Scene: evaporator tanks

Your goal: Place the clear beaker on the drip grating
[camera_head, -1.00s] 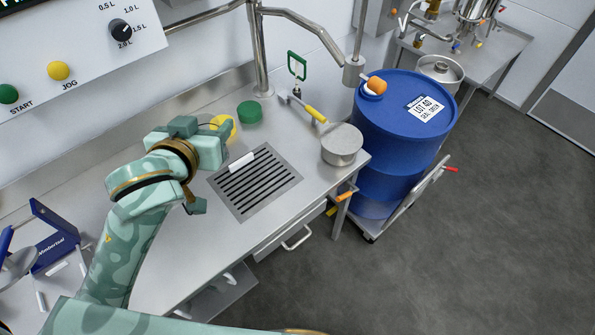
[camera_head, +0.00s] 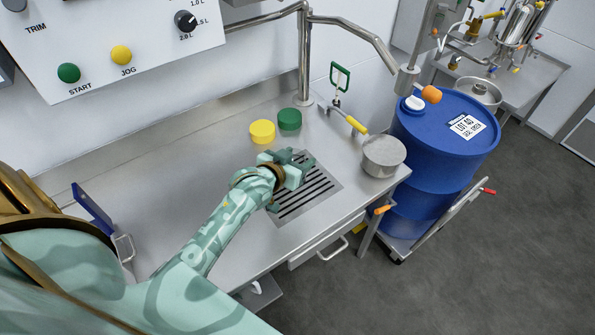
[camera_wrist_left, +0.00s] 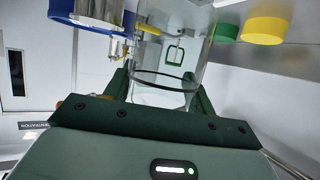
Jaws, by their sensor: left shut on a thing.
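The clear beaker (camera_wrist_left: 172,60) shows in the left wrist view between the dark green fingers of my left gripper (camera_wrist_left: 160,92), which is shut on it. In the head view my left gripper (camera_head: 295,168) is over the far part of the slotted drip grating (camera_head: 312,197), and the beaker is hidden behind the gripper and wrist. I cannot tell whether the beaker touches the grating. The near slots of the grating are bare. My right gripper is not in view.
A yellow lid (camera_head: 262,132) and a green lid (camera_head: 289,119) lie behind the gripper. A steel pot (camera_head: 383,156) stands right of the grating, near a yellow-handled tool (camera_head: 350,121). A blue drum (camera_head: 440,140) stands beyond the bench. The steel bench top (camera_head: 190,185) is clear at left.

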